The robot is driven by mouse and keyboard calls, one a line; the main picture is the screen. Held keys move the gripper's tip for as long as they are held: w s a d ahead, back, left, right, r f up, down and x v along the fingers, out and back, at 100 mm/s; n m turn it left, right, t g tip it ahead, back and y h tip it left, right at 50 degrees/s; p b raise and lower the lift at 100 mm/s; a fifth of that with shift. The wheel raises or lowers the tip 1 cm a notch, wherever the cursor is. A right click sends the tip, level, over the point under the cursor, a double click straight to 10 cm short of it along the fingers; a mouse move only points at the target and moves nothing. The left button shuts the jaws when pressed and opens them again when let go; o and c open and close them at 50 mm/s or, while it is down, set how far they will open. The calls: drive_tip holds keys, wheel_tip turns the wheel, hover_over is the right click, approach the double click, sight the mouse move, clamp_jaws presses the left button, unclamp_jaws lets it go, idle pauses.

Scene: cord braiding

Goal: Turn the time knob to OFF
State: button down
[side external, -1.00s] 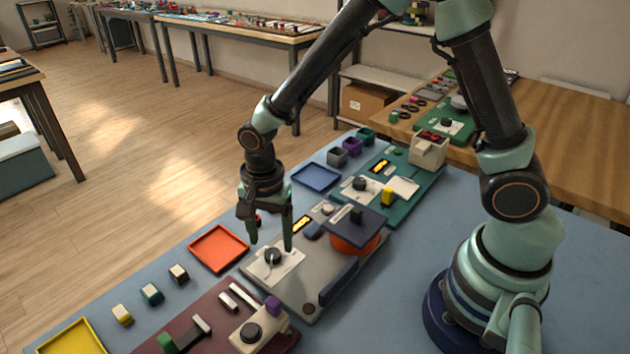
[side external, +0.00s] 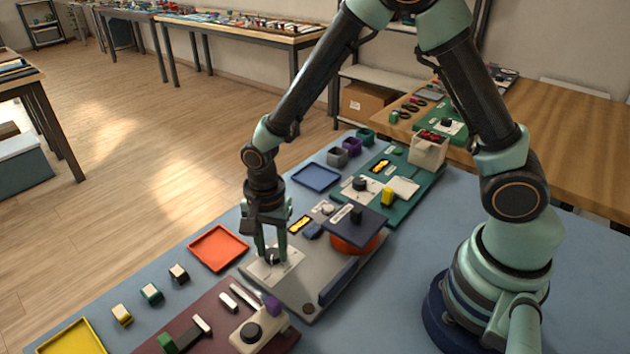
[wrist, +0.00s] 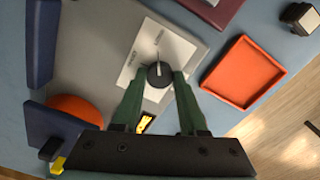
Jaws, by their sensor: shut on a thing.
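The time knob, a small black dial, sits on a white label plate (side external: 290,270) on the grey board (side external: 318,290). In the wrist view the knob (wrist: 159,74) has a pale pointer line running toward the top of the picture. My gripper (side external: 272,256) points down over the knob in the side view, with its green fingers around it. In the wrist view my fingers (wrist: 160,84) are shut on the knob, one on each side. The print on the label is too small to read.
An orange-red tray (side external: 218,248) lies left of the grey board. A dark blue square plate over an orange round base (side external: 352,244) and a blue bar (side external: 338,283) stand on the board's right side. A maroon board (side external: 215,325) lies in front, a green one (side external: 405,175) behind.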

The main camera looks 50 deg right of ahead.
drive_tip(key=n, duration=0.5)
drive_tip(key=shift+n, duration=0.3)
drive_tip(key=n, duration=0.5)
drive_tip(key=shift+n, duration=0.3)
drive_tip(key=n, duration=1)
drive_tip(key=shift+n, duration=0.5)
drive_tip(key=shift+c, duration=2.2)
unclamp_jaws()
drive_tip(key=shift+r, duration=0.15)
